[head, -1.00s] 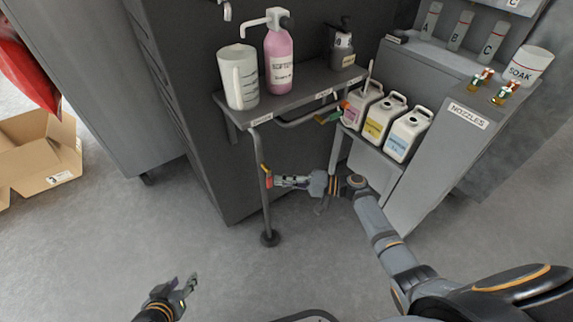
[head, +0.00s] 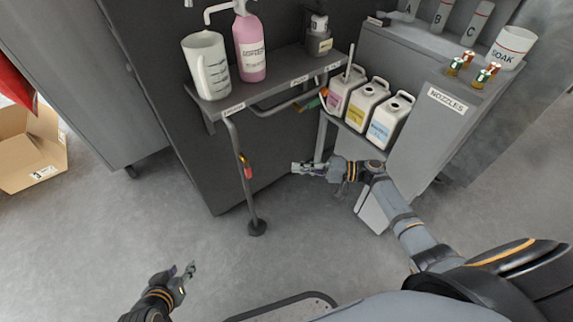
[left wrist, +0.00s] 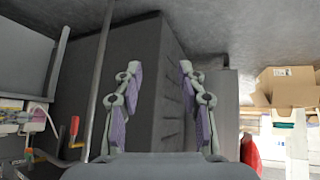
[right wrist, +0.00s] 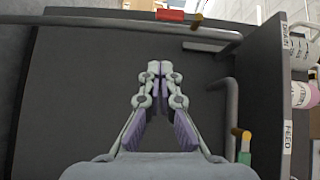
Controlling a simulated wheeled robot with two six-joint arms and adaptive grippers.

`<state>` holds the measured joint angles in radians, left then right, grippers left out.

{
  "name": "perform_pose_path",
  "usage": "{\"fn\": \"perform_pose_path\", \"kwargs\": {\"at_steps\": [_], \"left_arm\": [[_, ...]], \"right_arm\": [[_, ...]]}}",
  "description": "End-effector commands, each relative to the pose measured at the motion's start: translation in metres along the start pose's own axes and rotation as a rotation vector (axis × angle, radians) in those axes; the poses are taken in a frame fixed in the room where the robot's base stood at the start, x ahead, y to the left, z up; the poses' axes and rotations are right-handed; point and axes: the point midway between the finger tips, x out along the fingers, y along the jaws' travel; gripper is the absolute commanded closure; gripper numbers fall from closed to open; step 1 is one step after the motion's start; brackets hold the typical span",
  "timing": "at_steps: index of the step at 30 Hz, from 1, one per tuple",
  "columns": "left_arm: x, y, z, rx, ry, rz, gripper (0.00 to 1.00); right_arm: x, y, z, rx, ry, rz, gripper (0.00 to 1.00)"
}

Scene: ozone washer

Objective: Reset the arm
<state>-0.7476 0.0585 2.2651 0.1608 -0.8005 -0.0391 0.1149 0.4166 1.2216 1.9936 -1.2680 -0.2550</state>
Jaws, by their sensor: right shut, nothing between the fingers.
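My right gripper (head: 296,167) is shut and empty below the shelf, to the right of the red-handled valve (head: 245,165) on the vertical pipe and apart from it. In the right wrist view its fingertips (right wrist: 159,68) meet, with the red handle (right wrist: 171,15) beyond them near the top edge. My left gripper (head: 190,271) is low over the floor, empty. In the left wrist view its two fingers (left wrist: 160,68) stand wide apart with nothing between them.
A shelf (head: 285,82) holds a measuring jug (head: 206,68) and a pink bottle (head: 251,48). Several white jugs (head: 390,118) stand on a lower shelf beside the nozzle cabinet (head: 432,115). A green-handled valve (right wrist: 243,150) is right of my right gripper. The floor around my left gripper is clear.

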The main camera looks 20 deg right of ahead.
Motion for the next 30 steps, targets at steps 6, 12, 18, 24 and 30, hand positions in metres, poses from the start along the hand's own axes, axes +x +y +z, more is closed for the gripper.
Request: {"fn": "perform_pose_path", "kwargs": {"at_steps": [6, 12, 18, 24, 30], "left_arm": [[-0.001, 0.001, 0.018, -0.005, -0.063, 0.005, 0.60], [-0.001, 0.001, 0.019, -0.006, -0.068, 0.006, 0.60], [-0.001, 0.001, 0.019, -0.006, -0.067, 0.005, 0.60], [-0.001, 0.001, 0.018, -0.006, -0.065, 0.005, 0.60], [-0.001, 0.001, 0.018, -0.006, -0.065, 0.005, 0.60]], "right_arm": [[-0.014, 0.000, 0.000, 0.000, 0.001, -0.001, 1.00], [-0.015, 0.001, 0.000, 0.000, 0.000, -0.001, 1.00], [-0.015, 0.001, 0.000, 0.000, 0.000, -0.001, 1.00], [-0.011, 0.007, 0.007, -0.003, -0.009, 0.022, 1.00], [0.013, 0.082, 0.101, -0.105, -0.097, 0.337, 1.00]]}}
